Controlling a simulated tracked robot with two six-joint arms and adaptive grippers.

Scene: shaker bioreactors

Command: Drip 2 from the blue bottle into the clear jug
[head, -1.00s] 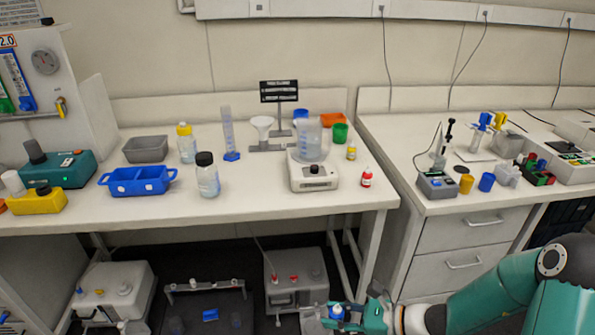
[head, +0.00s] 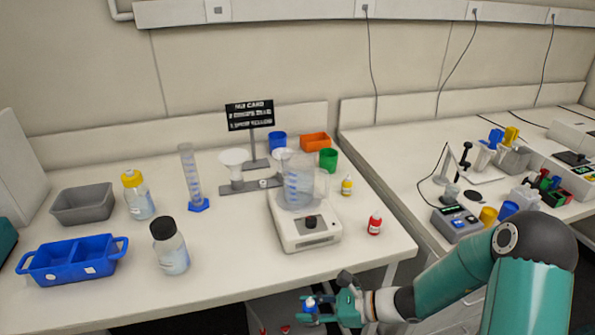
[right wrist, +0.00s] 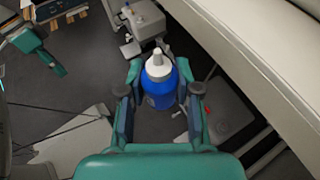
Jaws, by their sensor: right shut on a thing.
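My right gripper (head: 331,308) is shut on a small blue bottle (right wrist: 160,85) with a white dropper tip. The bottle also shows in the head view (head: 310,306), low in front of the bench's front edge. In the right wrist view it sits between the two fingers, tip pointing away from the palm. The clear jug (head: 299,186) with blue markings stands upright on a white balance-like device (head: 305,232) on the bench, above and behind the gripper. The jug's contents cannot be told. My left gripper is not in view.
A red bottle (head: 374,223) and a yellow bottle (head: 347,186) stand right of the device. A measuring cylinder (head: 192,180), a black-capped bottle (head: 170,248) and a blue tray (head: 73,262) are to the left.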

